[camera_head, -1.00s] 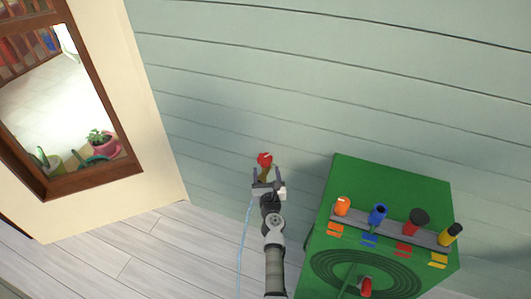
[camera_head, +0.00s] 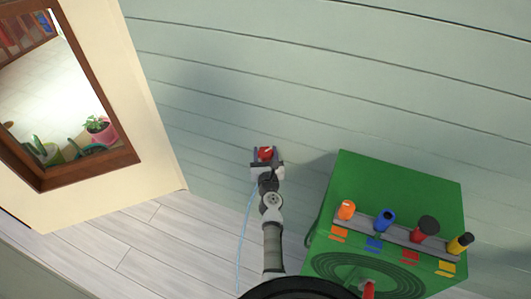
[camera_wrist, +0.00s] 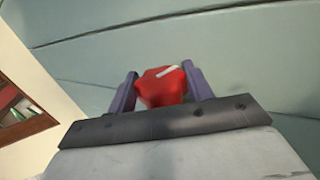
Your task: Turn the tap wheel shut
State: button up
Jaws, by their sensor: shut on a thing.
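The red tap wheel (camera_head: 265,153) is on the pale green plank wall, with a white mark on its face. It also shows in the wrist view (camera_wrist: 163,87), between the two purple-grey fingers. My gripper (camera_head: 267,157) is shut on the wheel, one finger on each side. The wrist view shows my gripper (camera_wrist: 161,88) from behind its dark crossbar. The tap's body below the wheel is hidden by my gripper. A thin light blue hose (camera_head: 243,230) hangs down to the left of my arm.
A green cabinet (camera_head: 400,180) stands right of my arm, with orange, blue, red and yellow knobs on a grey strip. A wood-framed opening (camera_head: 70,100) with potted plants is at left. Floor (camera_head: 130,235) between is clear.

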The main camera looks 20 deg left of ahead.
jog(key=c, duration=0.3)
jog(key=shift+f+m+t+h+b, duration=0.1)
jog(key=shift+m+t+h+b, duration=0.3)
jog(key=shift+m+h+b, duration=0.4)
jog(key=m+h+b, duration=0.1)
jog(key=h, duration=0.2)
jog(key=shift+a+f+t, duration=0.1)
jog(key=shift+a+t, duration=0.05)
jog(key=shift+t, duration=0.15)
jog(key=m+h+b, duration=0.3)
jog(key=m+h, duration=0.1)
jog(key=h, duration=0.1)
jog(key=shift+a+h+b, duration=0.1)
jog(key=shift+h+b, duration=0.2)
jog(key=shift+b, duration=0.1)
jog(key=m+g+h+b, duration=0.1)
jog(key=m+h+b, duration=0.2)
jog(key=h+b, duration=0.1)
jog(key=shift+f+h, duration=0.1)
jog(key=shift+h, duration=0.3)
jog(key=m+g+h+b, duration=0.2)
jog(key=b, duration=0.1)
jog(key=shift+h, duration=0.4)
jog(key=shift+r+b, duration=0.2)
jog(key=shift+b, duration=0.2)
jog(key=shift+r+m+g+h, duration=0.1)
jog(key=shift+m+g+h, duration=0.2)
jog(key=shift+m, duration=0.1)
